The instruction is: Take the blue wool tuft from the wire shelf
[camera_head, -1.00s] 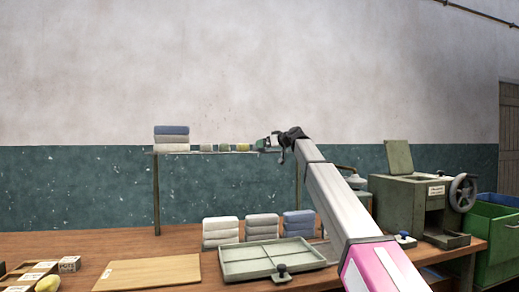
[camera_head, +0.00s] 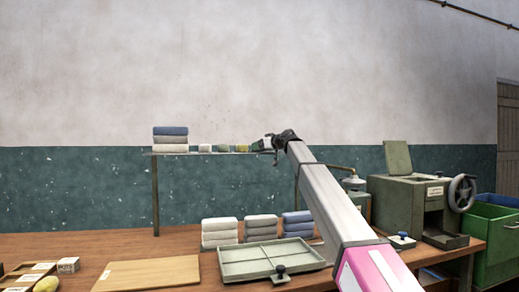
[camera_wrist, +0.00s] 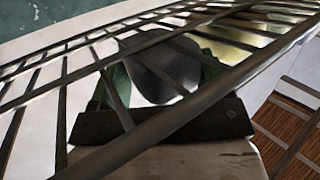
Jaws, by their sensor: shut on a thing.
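The wire shelf (camera_head: 180,153) stands at the back of the bench, and its bars (camera_wrist: 128,136) cross the wrist view close to the camera. My gripper (camera_head: 260,145) is at the right end of the shelf, at the height of its top. In the wrist view my gripper (camera_wrist: 165,72) shows behind the bars, its two green fingers on either side of a dark grey-blue rounded tuft (camera_wrist: 165,70). It is shut on this tuft, which looks like the blue wool tuft, though shade dulls its colour. In the head view the tuft is hidden by my gripper.
Small pale, green-grey and olive tufts (camera_head: 241,148) sit on the shelf left of my gripper. Folded cloths (camera_head: 171,139) are stacked at its left end. Below are more folded stacks (camera_head: 260,228), a divided tray (camera_head: 240,268) and a board (camera_head: 150,272). The wall above is clear.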

